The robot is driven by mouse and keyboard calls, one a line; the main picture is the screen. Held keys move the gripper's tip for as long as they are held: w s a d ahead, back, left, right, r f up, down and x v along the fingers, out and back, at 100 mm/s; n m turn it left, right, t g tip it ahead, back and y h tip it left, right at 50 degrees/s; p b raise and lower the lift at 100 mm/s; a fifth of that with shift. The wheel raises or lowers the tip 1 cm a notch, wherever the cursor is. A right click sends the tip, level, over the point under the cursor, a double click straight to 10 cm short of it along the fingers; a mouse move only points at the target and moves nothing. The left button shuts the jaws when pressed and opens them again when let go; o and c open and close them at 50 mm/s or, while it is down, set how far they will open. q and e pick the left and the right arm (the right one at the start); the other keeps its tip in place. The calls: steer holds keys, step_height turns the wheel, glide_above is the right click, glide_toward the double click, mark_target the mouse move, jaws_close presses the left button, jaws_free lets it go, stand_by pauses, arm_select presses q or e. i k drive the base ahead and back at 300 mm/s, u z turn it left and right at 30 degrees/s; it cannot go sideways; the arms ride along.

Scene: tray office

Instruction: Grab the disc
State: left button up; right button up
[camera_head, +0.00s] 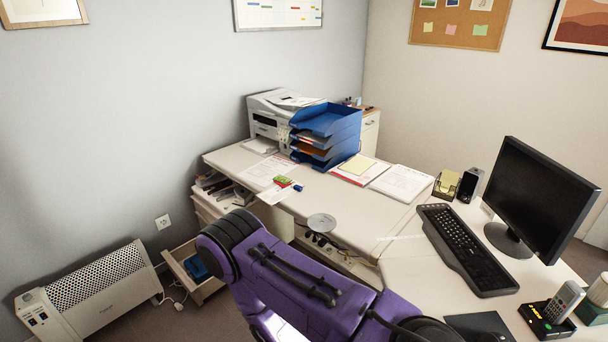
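A round, flat, silver-grey disc (321,222) lies on the white desk (345,202), close to its front edge. It looks like a CD, but it is small in the view. A purple and black link of my own arm crosses the bottom middle, just below the disc in the picture. The disc itself is uncovered. Neither of my grippers can be seen, so I cannot tell where they are relative to the disc.
Papers and a green-and-red item (283,181) lie left of the disc. A blue letter tray stack (326,125) and a printer (266,118) stand behind. A keyboard (466,250) and monitor (541,198) are right. An open drawer (180,262) and heater (95,290) are lower left.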

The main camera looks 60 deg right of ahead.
mark_target(319, 222)
steer(key=z, duration=0.05)
steer(key=i, duration=1.35)
steer(key=z, duration=0.55)
steer(key=i, duration=0.95)
steer(key=z, duration=1.55)
steer(key=i, duration=0.65)
steer(key=z, duration=0.65)
